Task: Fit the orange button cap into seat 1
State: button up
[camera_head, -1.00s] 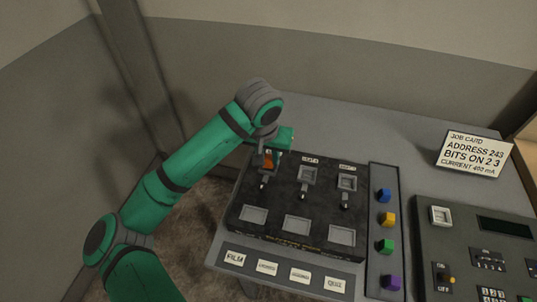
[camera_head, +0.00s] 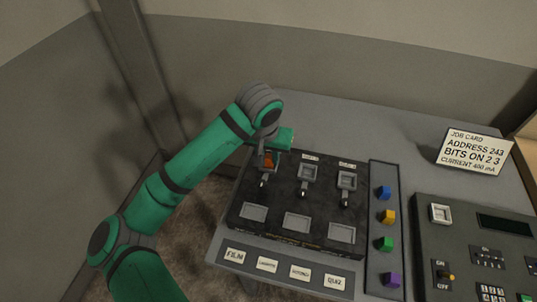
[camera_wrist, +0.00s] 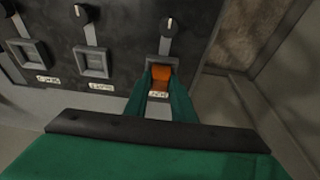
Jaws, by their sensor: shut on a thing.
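The orange button cap (camera_wrist: 162,77) is between the green fingers of my gripper (camera_wrist: 161,72) in the wrist view. My gripper is shut on it. The cap is at the grey square frame of seat 1 (camera_wrist: 162,61), the seat at the left end of the row in the head view. The fingers hide the cap's sides and part of the seat. I cannot tell whether the cap is fully down in the seat.
Two more square seats (camera_head: 307,174) (camera_head: 347,181) stand to the right, each with a knob below. Blue (camera_head: 384,193), yellow (camera_head: 388,217), green (camera_head: 385,244) and purple (camera_head: 393,279) caps sit in a side strip. A job card (camera_head: 474,150) stands behind.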

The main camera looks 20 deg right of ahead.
jog(key=shift+f, duration=0.1)
dwell(0.3)
jog(key=o, duration=1.1)
jog(key=shift+o, duration=0.2)
jog(key=v, duration=1)
jog(key=shift+r, duration=0.35)
jog(key=shift+s+a, duration=0.1)
jog(key=shift+a, duration=0.05)
